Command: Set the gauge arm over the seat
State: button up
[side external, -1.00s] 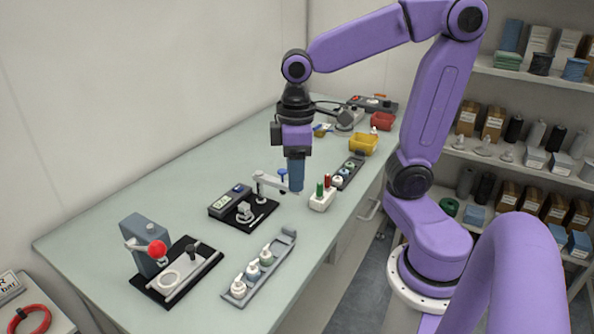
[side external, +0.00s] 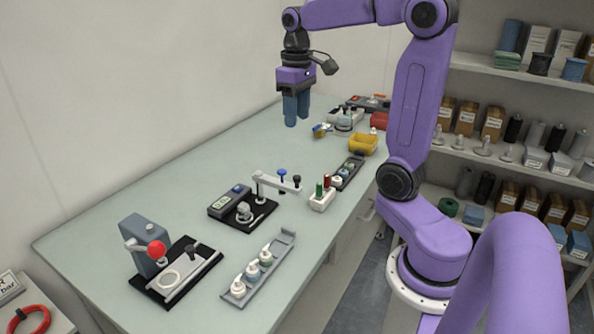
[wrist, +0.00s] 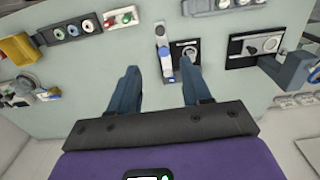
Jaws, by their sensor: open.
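The gauge arm (side external: 278,184) is a pale bar on a post with a blue knob and a black knob. In the side view it points right, out past the black base (side external: 228,216), beside the seat (side external: 243,211) and not over it. In the wrist view the arm (wrist: 161,42) lies left of the round seat (wrist: 188,51). My gripper (side external: 297,121) is open and empty, high above the table, behind and above the gauge. In the wrist view its two fingers are spread apart, with clear space between the fingertips (wrist: 161,70).
A white block with green and red pegs (side external: 321,198) stands close to the arm's free end. A grey tray of white caps (side external: 258,268) and a press with a red ball (side external: 150,250) stand in front. A yellow bin (side external: 363,144) is behind. The table's left side is clear.

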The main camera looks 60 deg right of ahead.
aim_at(297, 176)
notch_tip(297, 176, down, 16)
jog(key=shift+f, duration=0.1)
dwell(0.4)
jog(key=shift+c, duration=0.3)
grip_shut()
